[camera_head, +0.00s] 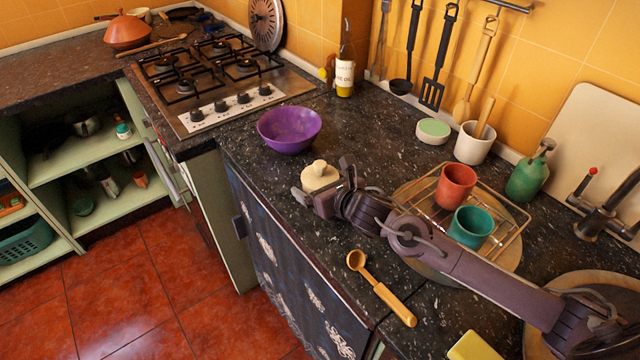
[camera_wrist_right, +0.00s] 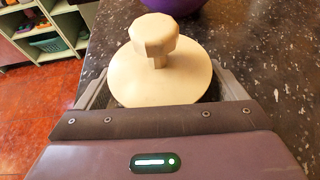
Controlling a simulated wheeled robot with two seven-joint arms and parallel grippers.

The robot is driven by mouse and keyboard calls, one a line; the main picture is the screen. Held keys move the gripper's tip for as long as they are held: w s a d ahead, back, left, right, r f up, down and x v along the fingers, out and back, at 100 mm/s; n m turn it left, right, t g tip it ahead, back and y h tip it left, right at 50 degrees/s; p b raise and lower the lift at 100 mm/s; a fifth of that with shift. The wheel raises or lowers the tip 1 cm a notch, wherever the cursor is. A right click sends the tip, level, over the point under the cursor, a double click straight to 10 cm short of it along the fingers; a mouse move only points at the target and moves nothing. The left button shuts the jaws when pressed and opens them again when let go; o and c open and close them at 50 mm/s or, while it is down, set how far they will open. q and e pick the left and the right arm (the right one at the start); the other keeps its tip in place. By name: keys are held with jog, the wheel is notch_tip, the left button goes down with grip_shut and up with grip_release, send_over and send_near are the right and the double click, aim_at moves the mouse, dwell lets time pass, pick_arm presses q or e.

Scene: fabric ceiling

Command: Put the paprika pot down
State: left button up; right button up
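The paprika pot (camera_head: 319,176), cream with a round lid and knob, sits between the fingers of my right gripper (camera_head: 324,181), near the counter's front edge. In the right wrist view the lid (camera_wrist_right: 165,80) fills the space between the two fingers, which sit close against its sides. My right gripper appears shut on the pot. The pot's lower body is hidden by the gripper, so I cannot tell whether its base touches the counter. My left gripper is not in view.
A purple bowl (camera_head: 290,128) stands just behind the pot. A wire rack (camera_head: 503,236) with red (camera_head: 455,186) and teal (camera_head: 470,227) cups is to the right. A wooden ladle (camera_head: 383,290) lies in front. Dark counter (camera_head: 375,128) behind the gripper is clear.

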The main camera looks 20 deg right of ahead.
jog(key=shift+r, duration=0.15)
jog(key=b+v, duration=0.1)
jog(key=v, duration=1)
jog(key=shift+w, duration=0.1)
jog(key=shift+s+d+r, duration=0.1)
jog(key=shift+s+r, duration=0.2)
jog(key=shift+s, duration=0.2)
